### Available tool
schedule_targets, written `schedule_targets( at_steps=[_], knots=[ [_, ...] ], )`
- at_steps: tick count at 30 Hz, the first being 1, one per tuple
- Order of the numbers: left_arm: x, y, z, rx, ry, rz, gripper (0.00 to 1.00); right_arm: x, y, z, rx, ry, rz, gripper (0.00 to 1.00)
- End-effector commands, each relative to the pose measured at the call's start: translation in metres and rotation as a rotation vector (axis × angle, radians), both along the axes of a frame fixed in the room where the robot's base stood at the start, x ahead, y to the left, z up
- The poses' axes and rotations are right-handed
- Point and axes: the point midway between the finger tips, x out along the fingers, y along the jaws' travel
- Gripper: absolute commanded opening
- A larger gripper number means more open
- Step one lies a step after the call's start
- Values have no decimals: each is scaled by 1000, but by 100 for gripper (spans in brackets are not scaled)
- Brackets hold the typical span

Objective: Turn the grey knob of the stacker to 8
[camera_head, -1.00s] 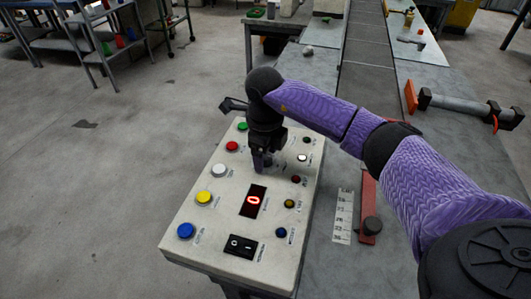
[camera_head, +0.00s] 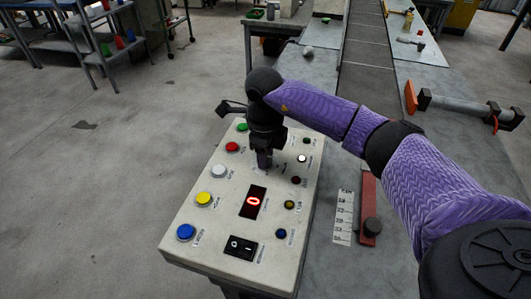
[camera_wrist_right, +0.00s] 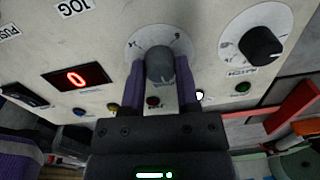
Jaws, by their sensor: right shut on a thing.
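The stacker's control panel (camera_head: 225,212) stands in the middle of the head view. The grey knob (camera_wrist_right: 160,66) sits on a round white dial (camera_wrist_right: 134,48) in the right wrist view; in the head view my gripper hides it. My right gripper (camera_head: 263,165) points down onto the panel. In the right wrist view its two purple fingers (camera_wrist_right: 160,82) are on either side of the grey knob, shut on it. The dial's marks are too small to read surely. The red display (camera_head: 253,201) reads 0. My left gripper is not in view.
A second, black knob (camera_wrist_right: 259,43) is on a dial beside the grey one. Coloured buttons, such as the yellow button (camera_head: 204,198), and a black rocker switch (camera_head: 241,247) are on the panel. A conveyor (camera_head: 375,60) runs behind.

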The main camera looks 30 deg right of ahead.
Motion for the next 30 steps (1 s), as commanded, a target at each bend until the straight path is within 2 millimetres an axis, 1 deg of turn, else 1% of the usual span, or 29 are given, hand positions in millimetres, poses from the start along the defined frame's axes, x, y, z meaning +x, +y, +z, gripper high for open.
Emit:
schedule_targets(
  at_steps=[6,21,30],
  knots=[
    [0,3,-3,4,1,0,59,0,-1,0,-2,-2,175,0],
    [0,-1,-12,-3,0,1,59,0,-1,0,0,-4,648,0],
    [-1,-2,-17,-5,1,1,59,0,-1,0,-1,-5,882,0]
  ],
)
